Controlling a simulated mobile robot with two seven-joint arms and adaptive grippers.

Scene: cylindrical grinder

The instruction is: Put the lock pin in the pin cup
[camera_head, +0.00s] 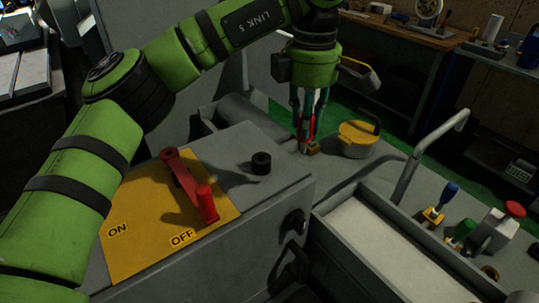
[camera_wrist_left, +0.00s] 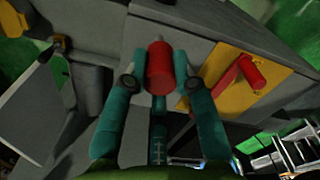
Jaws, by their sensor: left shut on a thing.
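My left gripper (camera_head: 309,128) points down beyond the grey housing and is shut on a red piece, which looks like the lock pin (camera_wrist_left: 160,68). In the left wrist view the red cylinder sits between the teal fingers, with a short grey tip beyond it. In the head view the fingers partly hide it. A short black cylinder with an open top (camera_head: 261,162), perhaps the pin cup, stands on the housing, left of and nearer than the gripper. My right gripper is not in view.
A red lever (camera_head: 189,185) stands on the yellow ON/OFF plate (camera_head: 135,218). A round yellow-topped part (camera_head: 358,137) is right of the gripper. A grey tray (camera_head: 375,241), a bent grey pipe (camera_head: 425,160) and several coloured-handled tools lie to the right.

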